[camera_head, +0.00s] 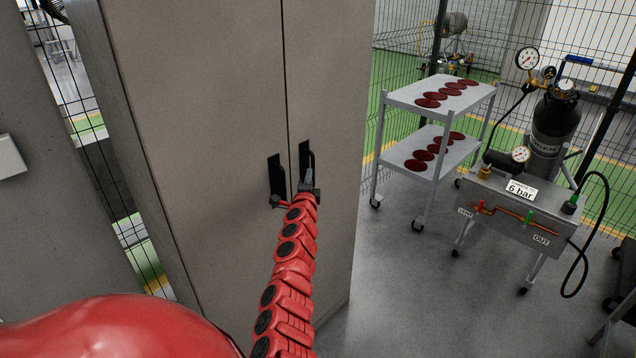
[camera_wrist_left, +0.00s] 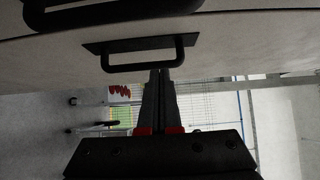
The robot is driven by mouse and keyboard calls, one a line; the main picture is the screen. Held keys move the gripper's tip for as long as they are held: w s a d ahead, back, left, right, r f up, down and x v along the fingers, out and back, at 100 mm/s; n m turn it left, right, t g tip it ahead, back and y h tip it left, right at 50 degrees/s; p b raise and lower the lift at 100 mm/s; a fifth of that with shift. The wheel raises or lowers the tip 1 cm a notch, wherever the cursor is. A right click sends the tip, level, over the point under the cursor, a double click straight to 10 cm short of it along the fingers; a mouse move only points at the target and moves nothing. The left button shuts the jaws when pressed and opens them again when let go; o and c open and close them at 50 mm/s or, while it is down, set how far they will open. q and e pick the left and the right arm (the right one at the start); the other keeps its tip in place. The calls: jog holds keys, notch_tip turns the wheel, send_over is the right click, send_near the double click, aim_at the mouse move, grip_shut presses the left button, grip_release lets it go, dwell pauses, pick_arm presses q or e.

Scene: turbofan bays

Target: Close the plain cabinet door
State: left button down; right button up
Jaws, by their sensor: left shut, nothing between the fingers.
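The plain grey cabinet has two doors, a left door (camera_head: 200,90) and a right door (camera_head: 325,80), in the head view. A thin dark seam runs between them, and both look flush or nearly so. Each door has a dark handle by the seam, the left handle (camera_head: 276,175) and the right handle (camera_head: 305,160). My left gripper (camera_head: 309,186) is at the lower end of the right handle. In the left wrist view its closed fingers (camera_wrist_left: 160,74) meet the bar of a black handle (camera_wrist_left: 145,66); contact is unclear. My right gripper is not in view.
A white two-shelf trolley (camera_head: 428,98) with dark red discs stands right of the cabinet. Beyond it are a gas cylinder (camera_head: 553,125) with gauges and a wheeled test panel (camera_head: 515,212). Wire fencing runs behind. The floor (camera_head: 400,290) right of the cabinet is clear.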

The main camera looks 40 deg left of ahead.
aim_at(299, 174)
pick_arm(q)
jog(key=shift+s+a, duration=0.1)
jog(key=shift+a, duration=1.7)
jog(key=v, duration=1.7)
jog(key=shift+s+d+b, duration=0.15)
jog(key=shift+b, duration=0.25)
